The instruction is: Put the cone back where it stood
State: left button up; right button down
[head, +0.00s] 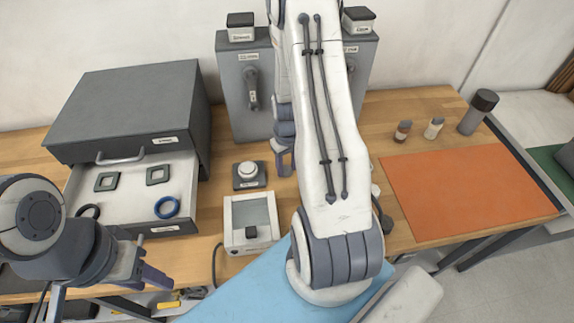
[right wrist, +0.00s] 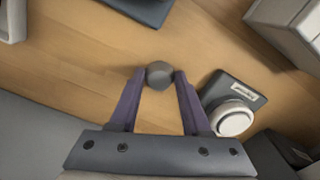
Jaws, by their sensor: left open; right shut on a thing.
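In the right wrist view, a small dark grey faceted piece (right wrist: 159,73) sits between my right fingertips. It may be the cone, but its full shape does not show from this angle. My right gripper (right wrist: 158,80) is shut on it, above the wooden worktop. In the head view my right gripper (head: 284,160) shows partly behind my arm, to the right of the round white button, and the held piece is hidden there. My left gripper (head: 112,287) is open and empty at the lower left, in front of the drawer.
The white button on a dark base (head: 249,175) is close to my right gripper. A small display box (head: 250,222) stands in front of it. An open drawer (head: 115,207) holds rings and square frames. An orange mat (head: 465,195) lies at right, beside bottles (head: 433,128).

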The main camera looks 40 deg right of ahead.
aim_at(287, 169)
jog(key=shift+c, duration=1.8)
grip_release()
notch_tip(287, 169, up, 12)
jog(key=b, duration=0.1)
jog(key=s+a+r+n, duration=0.1)
jog(key=a+r+n, duration=0.15)
jog(key=a, duration=0.75)
jog(key=s+a+r+n, duration=0.2)
jog(key=a+r, duration=0.2)
jog(key=a, duration=0.6)
jog(key=s+a+r+n+y, duration=0.1)
jog(key=s+a+n, duration=0.3)
jog(key=s+a, duration=0.7)
jog(key=shift+s+r, duration=0.65)
jog(key=shift+s, duration=0.55)
